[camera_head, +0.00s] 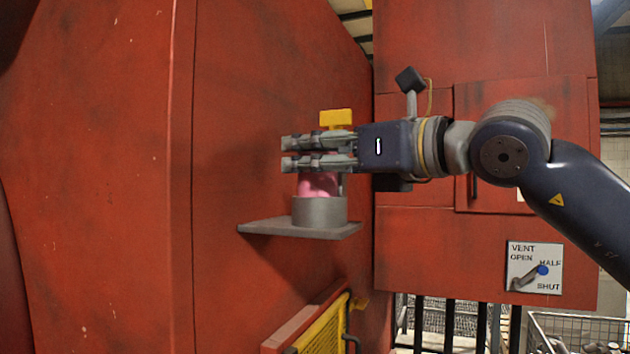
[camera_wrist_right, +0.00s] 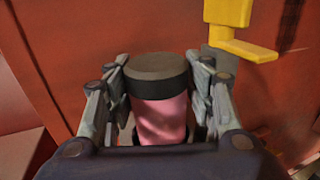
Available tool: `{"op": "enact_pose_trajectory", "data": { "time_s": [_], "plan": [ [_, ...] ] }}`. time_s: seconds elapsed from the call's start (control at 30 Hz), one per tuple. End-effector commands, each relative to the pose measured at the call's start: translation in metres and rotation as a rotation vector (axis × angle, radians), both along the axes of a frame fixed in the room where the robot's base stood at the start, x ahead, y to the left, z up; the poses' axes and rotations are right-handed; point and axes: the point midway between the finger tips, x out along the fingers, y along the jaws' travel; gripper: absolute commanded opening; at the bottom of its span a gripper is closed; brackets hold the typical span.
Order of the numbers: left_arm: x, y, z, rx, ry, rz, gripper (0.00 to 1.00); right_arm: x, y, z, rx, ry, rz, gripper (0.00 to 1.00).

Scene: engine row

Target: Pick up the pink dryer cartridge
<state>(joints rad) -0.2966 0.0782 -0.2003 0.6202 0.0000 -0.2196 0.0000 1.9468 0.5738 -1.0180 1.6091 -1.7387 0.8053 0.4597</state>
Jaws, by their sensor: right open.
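The pink dryer cartridge (camera_head: 318,186) stands upright in a grey round holder (camera_head: 320,211) on a small grey shelf (camera_head: 299,229) fixed to the red wall. In the head view its upper part is hidden behind my right gripper (camera_head: 285,152). In the right wrist view the cartridge (camera_wrist_right: 162,117) has a dark grey cap and a pink body, and stands between the two fingers of my right gripper (camera_wrist_right: 160,100). The fingers are open, one on each side of it; whether they touch it I cannot tell. My left gripper is not in view.
A yellow handle (camera_head: 337,118) sticks out from the wall just above and behind the gripper; it also shows in the wrist view (camera_wrist_right: 228,14). A vent lever plate (camera_head: 534,267) is on the red cabinet at right. A yellow grille (camera_head: 322,328) is below the shelf.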

Motion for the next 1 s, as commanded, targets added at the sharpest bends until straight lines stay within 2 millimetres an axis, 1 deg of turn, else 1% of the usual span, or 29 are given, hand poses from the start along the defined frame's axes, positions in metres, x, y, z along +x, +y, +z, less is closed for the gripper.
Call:
{"op": "enact_pose_trajectory", "data": {
  "time_s": [0.07,0.1,0.17,0.2,0.23,0.27,0.57,0.67,0.83,1.0],
  "plan": [
    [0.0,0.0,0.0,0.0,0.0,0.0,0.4,0.001,-0.001,0.0,0.001,0.001,-0.001,0.49],
    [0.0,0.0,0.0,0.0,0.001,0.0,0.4,0.001,-0.001,0.0,0.001,0.001,-0.001,0.47],
    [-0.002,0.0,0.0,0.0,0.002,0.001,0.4,0.0,-0.001,0.0,0.001,0.001,-0.001,0.33],
    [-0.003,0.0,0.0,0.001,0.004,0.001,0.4,0.0,-0.001,0.0,0.001,0.001,-0.001,0.24],
    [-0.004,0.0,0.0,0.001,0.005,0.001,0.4,0.0,-0.001,0.0,0.001,0.001,-0.001,0.18],
    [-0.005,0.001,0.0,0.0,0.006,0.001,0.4,0.0,-0.001,0.0,0.001,0.0,-0.001,0.13],
    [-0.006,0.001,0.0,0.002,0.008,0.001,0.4,0.0,-0.001,0.002,0.003,-0.001,0.0,0.13],
    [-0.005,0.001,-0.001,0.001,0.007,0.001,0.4,0.0,-0.001,0.005,0.003,-0.003,-0.001,0.13],
    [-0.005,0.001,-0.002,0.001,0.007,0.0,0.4,0.0,0.0,0.019,0.004,-0.002,0.0,0.13],
    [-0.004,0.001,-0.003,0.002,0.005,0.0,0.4,0.0,0.0,0.043,0.006,-0.002,0.0,0.13]
  ]
}}
